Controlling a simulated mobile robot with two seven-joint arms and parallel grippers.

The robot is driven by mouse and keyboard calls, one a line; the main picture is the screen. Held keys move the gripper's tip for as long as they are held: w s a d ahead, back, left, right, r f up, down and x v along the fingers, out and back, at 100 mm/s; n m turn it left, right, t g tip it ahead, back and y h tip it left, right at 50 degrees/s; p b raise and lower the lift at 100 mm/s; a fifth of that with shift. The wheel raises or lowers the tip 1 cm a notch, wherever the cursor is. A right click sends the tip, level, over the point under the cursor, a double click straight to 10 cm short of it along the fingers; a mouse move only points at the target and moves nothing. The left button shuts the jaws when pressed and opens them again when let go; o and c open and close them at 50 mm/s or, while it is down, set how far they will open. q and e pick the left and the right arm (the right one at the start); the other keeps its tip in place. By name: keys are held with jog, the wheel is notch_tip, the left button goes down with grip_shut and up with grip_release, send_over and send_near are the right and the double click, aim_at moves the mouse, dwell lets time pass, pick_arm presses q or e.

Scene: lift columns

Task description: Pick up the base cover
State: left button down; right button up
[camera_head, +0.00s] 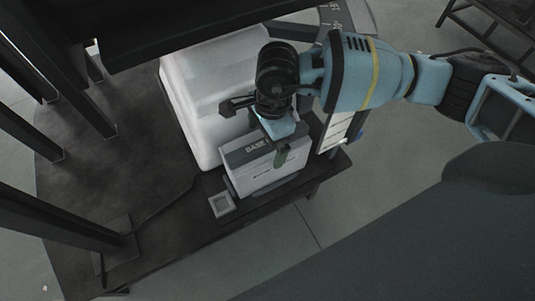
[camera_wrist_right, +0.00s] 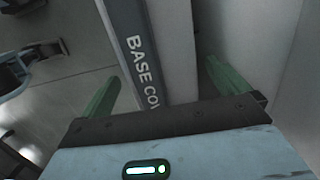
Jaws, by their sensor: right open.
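The base cover (camera_head: 258,178) is a pale box with a dark band lettered "BASE" in the head view, standing near the front edge of the dark table. My right gripper (camera_head: 277,147) is above it, with one green finger visible against the box's front side. In the right wrist view the base cover (camera_wrist_right: 136,50), lettered "BASE COV", lies between the two spread green fingers of the right gripper (camera_wrist_right: 165,85). Gaps show on both sides, so it is open around the box and not gripping it. My left gripper is not in view.
A large white rounded block (camera_head: 190,110) stands right behind the box on the dark table (camera_head: 90,190). A small pale square frame (camera_head: 222,204) lies left of the box. A white labelled panel (camera_head: 335,130) stands to its right. Dark posts rise at the left.

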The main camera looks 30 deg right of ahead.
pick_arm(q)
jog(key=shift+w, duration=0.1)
pick_arm(e)
jog(key=c, duration=1)
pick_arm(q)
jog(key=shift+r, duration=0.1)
pick_arm(e)
jog(key=shift+r, duration=0.1)
